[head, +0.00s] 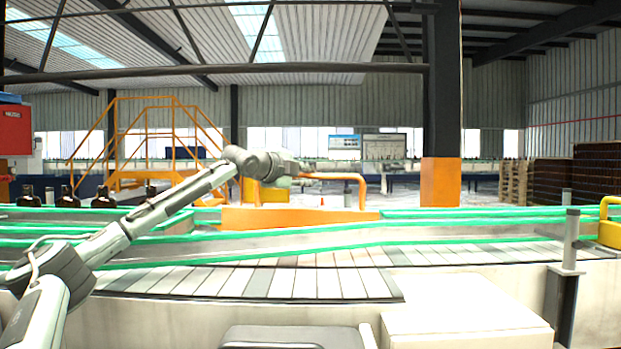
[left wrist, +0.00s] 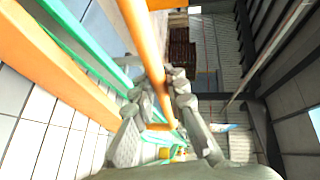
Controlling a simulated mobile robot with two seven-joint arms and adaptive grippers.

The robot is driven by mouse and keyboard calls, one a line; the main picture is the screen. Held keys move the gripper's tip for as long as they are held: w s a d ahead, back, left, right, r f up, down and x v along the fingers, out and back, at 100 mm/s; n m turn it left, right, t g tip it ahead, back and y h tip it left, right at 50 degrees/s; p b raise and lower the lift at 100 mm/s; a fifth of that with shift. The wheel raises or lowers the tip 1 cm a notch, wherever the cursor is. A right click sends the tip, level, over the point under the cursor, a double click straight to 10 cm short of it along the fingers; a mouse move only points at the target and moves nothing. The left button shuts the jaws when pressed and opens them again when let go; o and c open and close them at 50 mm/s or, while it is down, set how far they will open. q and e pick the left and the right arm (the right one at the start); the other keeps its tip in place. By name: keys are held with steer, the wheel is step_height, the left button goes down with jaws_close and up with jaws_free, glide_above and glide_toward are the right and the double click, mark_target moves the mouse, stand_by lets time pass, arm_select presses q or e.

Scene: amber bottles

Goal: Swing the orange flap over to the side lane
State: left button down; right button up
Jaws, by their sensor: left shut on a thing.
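The orange flap (head: 300,218) is a long low panel in the middle of the head view, in line with the green rails at the conveyor's far side. An orange bent-bar handle (head: 345,177) rises above it. My left gripper (head: 296,170) reaches over the conveyor to the handle's left end. In the left wrist view the left gripper (left wrist: 164,90) has its two fingers on either side of the orange bar (left wrist: 144,45), shut on it. The flap (left wrist: 55,70) runs beside the green rail there. My right gripper is not in view.
The slatted conveyor (head: 315,285) crosses in front between green rails. Dark bottles (head: 68,198) stand at the left behind it. A grey post (head: 570,240) and a yellow fixture (head: 609,230) are at the right. Orange stairs (head: 150,140) and an orange-based column (head: 440,180) stand behind.

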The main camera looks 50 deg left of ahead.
arm_select(q)
steer(key=c, duration=1.5)
jaws_free()
steer(key=shift+c, duration=0.2)
steer(key=shift+s, duration=0.1)
steer(key=v, duration=1.2)
steer(key=shift+a, duration=0.1)
